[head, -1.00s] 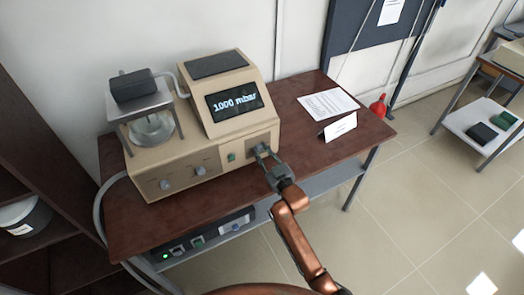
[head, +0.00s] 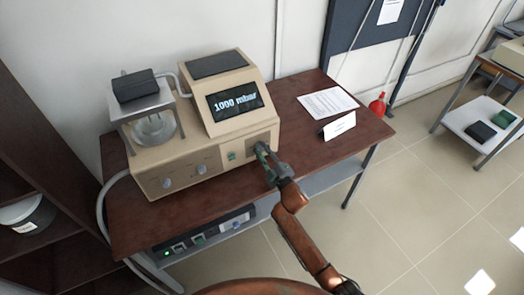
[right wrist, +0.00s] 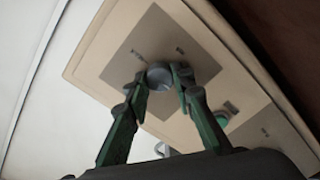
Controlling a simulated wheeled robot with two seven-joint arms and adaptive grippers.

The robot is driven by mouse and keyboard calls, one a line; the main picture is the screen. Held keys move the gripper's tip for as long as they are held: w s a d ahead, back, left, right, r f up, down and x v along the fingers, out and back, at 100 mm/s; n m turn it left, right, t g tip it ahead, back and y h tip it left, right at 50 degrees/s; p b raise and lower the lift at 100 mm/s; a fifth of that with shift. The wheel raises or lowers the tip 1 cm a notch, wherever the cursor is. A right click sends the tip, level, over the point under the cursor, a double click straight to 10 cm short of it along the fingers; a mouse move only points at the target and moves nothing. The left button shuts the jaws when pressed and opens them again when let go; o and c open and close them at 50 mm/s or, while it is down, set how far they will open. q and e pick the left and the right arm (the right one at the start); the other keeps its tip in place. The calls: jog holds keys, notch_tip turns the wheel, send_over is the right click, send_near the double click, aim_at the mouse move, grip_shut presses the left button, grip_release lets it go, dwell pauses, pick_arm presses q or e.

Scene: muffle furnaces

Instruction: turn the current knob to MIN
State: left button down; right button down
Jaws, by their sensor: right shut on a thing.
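The beige device (head: 185,160) stands on the brown table, and its screen (head: 235,101) reads 1000 mbar. My right gripper (head: 262,148) is at the right end of its front panel, shut on a knob there. In the right wrist view the grey round knob (right wrist: 159,76) sits between the two fingertips of the right gripper (right wrist: 166,84), on a darker panel plate with small labels I cannot read. In the head view the gripper hides most of this knob. Two more knobs, a left one (head: 167,183) and a right one (head: 202,169), show on the front panel. My left gripper is not in view.
A green button (head: 232,156) is just left of the gripper; it also shows in the right wrist view (right wrist: 222,118). A second unit (head: 205,238) is on the lower shelf.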

dwell(0.5)
jog(key=c, duration=1.7)
grip_release()
jog(key=shift+o, duration=0.2)
jog(key=v, duration=1.2)
